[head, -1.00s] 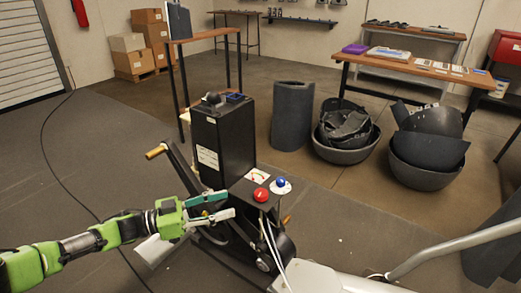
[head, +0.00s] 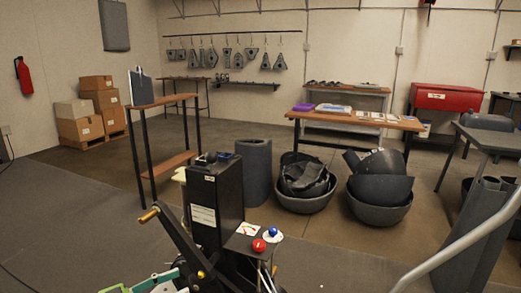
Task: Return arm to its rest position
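My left gripper (head: 168,279) is at the bottom edge of the head view, left of the black machine. Only its teal and pale fingers show, and they look apart with nothing between them. The rest of my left arm is cut off by the frame. The black machine (head: 216,205) stands upright at the bottom centre, with a dark crank arm (head: 180,240) ending in a brass-coloured tip. A red button (head: 258,245) and a blue knob (head: 273,233) sit on its small panel. My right gripper is out of view.
A narrow wooden-topped stand (head: 165,101) is behind the machine at left. A dark cylinder (head: 258,172) and bowls of dark shells (head: 305,200) stand at centre right, before a workbench (head: 400,123). A pale tube (head: 460,245) crosses the lower right.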

